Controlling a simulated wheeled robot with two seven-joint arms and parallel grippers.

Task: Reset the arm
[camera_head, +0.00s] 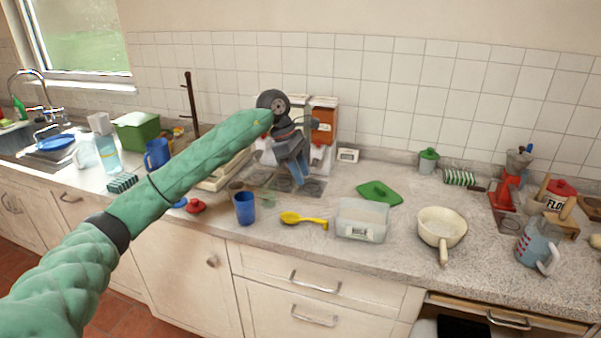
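My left arm reaches in from the lower left in a green quilted sleeve and stretches over the counter. My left gripper (296,178) hangs from its dark wrist and points down over the back of the counter. It is in front of the white-and-orange dispensers (324,120) and above a dark tray with round hollows (312,187). The fingers are small and overlap in this view, so I cannot tell whether they are open or shut. I see no object clearly held in them. My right arm and gripper are not in view.
A blue cup (245,208), yellow spoon (303,220), clear container (361,221), green lid (379,193) and cream pan (441,229) stand along the counter. A blue-grey jug (533,244) is at the right. A drawer (510,312) at lower right is partly open.

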